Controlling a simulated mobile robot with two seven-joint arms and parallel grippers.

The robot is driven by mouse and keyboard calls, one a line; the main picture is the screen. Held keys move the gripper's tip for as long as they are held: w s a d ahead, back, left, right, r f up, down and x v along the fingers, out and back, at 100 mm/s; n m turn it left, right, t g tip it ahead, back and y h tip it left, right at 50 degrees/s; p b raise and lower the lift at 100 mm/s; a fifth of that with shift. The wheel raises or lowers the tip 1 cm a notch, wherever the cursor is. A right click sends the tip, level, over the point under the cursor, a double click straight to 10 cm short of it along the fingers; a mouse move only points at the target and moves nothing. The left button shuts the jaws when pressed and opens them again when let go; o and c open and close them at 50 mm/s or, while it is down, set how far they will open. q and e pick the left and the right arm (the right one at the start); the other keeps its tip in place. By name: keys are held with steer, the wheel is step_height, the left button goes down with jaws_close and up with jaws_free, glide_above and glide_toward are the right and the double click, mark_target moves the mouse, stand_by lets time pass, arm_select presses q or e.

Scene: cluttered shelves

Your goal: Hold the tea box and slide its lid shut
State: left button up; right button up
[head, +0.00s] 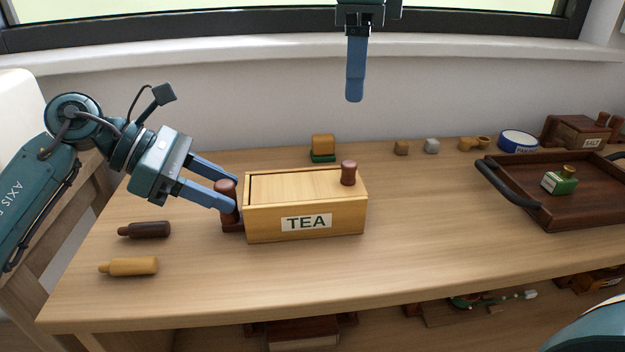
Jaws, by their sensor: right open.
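The tea box (262,224) is pale wood with a TEA label on its front and stands on the table. Its flat lid (290,187) lies along the top, with a brown knob (348,174) near the right end. I cannot tell whether a narrow gap is open. A brown upright handle (226,188) stands at the box's left end. My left gripper (235,192) has its fingers on both sides of this handle and looks shut on it. My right gripper (355,98) is open and empty, high above and behind the box; its fingers overlap in the picture.
A dark bottle (147,230) and a yellow bottle (132,266) lie at the left front. An orange block on a green base (323,146) stands behind the box. The table right of the box is clear.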

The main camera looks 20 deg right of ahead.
arm_select(q)
steer(key=shift+o, duration=0.9)
steer(key=v, duration=1.2)
